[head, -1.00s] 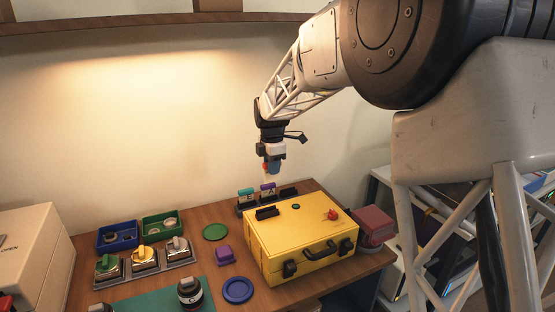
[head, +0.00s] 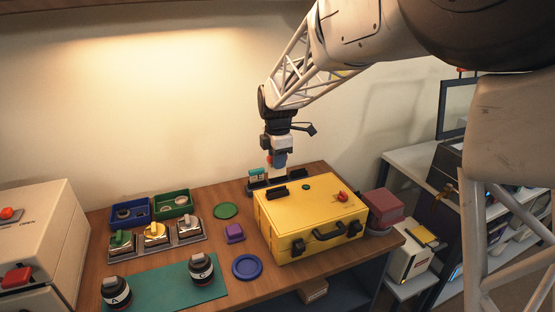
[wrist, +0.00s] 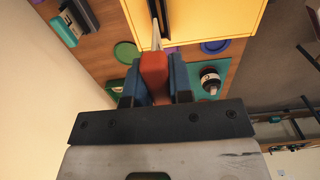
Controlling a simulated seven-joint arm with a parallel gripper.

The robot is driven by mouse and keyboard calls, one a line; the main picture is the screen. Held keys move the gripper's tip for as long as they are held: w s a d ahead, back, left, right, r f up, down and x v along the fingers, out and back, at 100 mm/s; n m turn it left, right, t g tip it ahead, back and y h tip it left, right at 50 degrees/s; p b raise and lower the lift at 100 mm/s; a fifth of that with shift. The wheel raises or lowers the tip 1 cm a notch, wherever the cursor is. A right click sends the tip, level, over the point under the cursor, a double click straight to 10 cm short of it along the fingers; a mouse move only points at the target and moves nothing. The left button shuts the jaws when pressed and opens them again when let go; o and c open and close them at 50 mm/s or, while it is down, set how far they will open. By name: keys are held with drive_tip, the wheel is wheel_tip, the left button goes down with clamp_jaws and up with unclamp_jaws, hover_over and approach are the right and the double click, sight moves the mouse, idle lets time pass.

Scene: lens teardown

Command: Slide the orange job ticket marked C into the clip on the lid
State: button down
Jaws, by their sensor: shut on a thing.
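My gripper (wrist: 154,82) is shut on the orange job ticket (wrist: 155,68), whose red-orange block sits between the blue fingers. The ticket's pale thin end (wrist: 156,38) points away from the fingers, towards the lid; its letter cannot be read. In the head view my gripper (head: 278,162) is above the back left of the yellow case (head: 325,215). The dark clip (head: 277,195) lies on the lid near its left edge, in front of and below the gripper. Any gap between ticket and clip is unclear.
A dark rack (head: 253,188) with a teal ticket (head: 258,174) stands behind the case. A red knob (head: 342,196) and green disc sit on the lid. A red box (head: 384,206) stands right.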

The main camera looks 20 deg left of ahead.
sight(277, 171)
drive_tip(key=shift+f, duration=0.15)
drive_tip(key=shift+f, duration=1.85)
drive_tip(key=shift+f, duration=1.75)
idle(2.1)
drive_tip(key=c, duration=0.6)
unclamp_jaws()
drive_tip(key=shift+r, duration=0.1)
drive_tip(key=shift+r, duration=4.4)
